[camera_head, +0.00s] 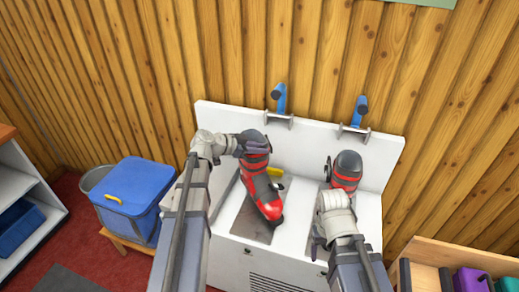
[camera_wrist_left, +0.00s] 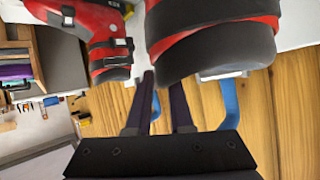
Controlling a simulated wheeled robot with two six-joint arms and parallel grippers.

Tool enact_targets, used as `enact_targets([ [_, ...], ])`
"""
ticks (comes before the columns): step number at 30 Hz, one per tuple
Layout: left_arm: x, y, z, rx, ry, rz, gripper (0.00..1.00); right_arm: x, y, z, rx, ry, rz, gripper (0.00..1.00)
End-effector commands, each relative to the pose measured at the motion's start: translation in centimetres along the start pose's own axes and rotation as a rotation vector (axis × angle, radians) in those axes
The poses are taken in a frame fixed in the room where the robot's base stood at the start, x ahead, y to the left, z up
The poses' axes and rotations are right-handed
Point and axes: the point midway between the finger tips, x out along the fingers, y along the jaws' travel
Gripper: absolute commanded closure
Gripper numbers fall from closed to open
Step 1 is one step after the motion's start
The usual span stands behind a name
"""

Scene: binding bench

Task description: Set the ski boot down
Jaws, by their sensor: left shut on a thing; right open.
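A red and black ski boot (camera_head: 262,187) stands roughly upright over a dark plate (camera_head: 250,221) on the white bench, its toe towards me. My left gripper (camera_head: 248,146) is shut on its dark upper cuff. In the left wrist view the fingers (camera_wrist_left: 162,105) meet the cuff of this boot (camera_wrist_left: 215,35). I cannot tell whether its sole touches the plate. A second red and black boot (camera_head: 346,168) stands to the right, also in the left wrist view (camera_wrist_left: 98,30). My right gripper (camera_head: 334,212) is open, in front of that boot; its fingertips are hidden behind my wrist.
The white bench (camera_head: 300,190) has a raised back panel with two blue-handled clamps (camera_head: 280,97) (camera_head: 359,110). A yellow part (camera_head: 275,172) shows beside the left boot. A blue lidded box (camera_head: 130,190) stands left on a wooden stool. A shelf with binders (camera_head: 470,281) is at lower right.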

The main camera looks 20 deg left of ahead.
Motion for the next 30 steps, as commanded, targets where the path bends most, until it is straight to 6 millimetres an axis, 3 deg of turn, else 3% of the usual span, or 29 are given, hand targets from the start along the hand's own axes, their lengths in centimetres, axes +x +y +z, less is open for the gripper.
enact_targets([
  [5,0.1,0.0,0.1,-0.001,0.004,-0.001,1.00,0.3,0.0,0.0,0.000,0.000,0.000,0.28],
  [16,1.8,0.4,3.1,-0.001,0.003,-0.001,1.00,3.7,-0.3,-0.2,0.000,0.000,0.000,0.28],
  [29,1.9,0.5,3.3,-0.001,0.004,-0.001,1.00,3.9,-0.4,-0.2,0.000,0.000,0.000,0.28],
  [30,1.9,0.5,3.4,0.000,0.000,0.000,0.78,3.9,-0.4,-0.2,0.000,0.000,0.000,0.28],
])
